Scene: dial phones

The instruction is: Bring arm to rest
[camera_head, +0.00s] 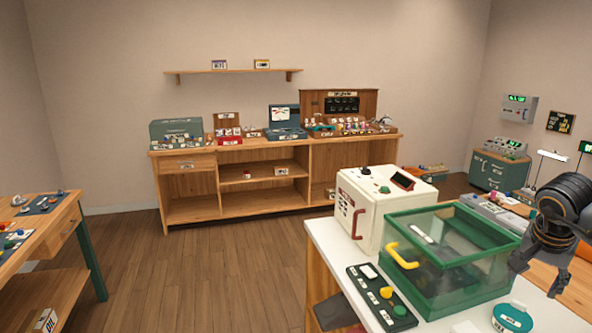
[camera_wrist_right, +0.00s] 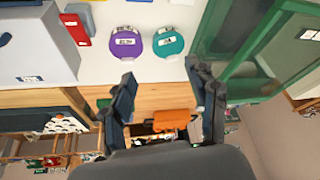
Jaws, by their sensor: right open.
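My right gripper (camera_head: 537,272) is at the right edge of the head view, above the right part of the white-topped table (camera_head: 335,250) and right of the green glass box (camera_head: 440,290). Its dark fingers are spread and hold nothing. In the wrist view my right gripper (camera_wrist_right: 162,95) also shows open, with a clear gap between the two fingers. Beyond the fingers are a purple round piece (camera_wrist_right: 125,41) and a teal round piece (camera_wrist_right: 168,42), both apart from them. My left gripper is not in view.
A white box with a red handle (camera_head: 366,208) stands behind the glass box. A dark control panel (camera_head: 381,298) and a teal round piece (camera_head: 513,317) lie in front. A wooden sideboard (camera_head: 180,213) stands at the back wall. The wooden floor at left centre is clear.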

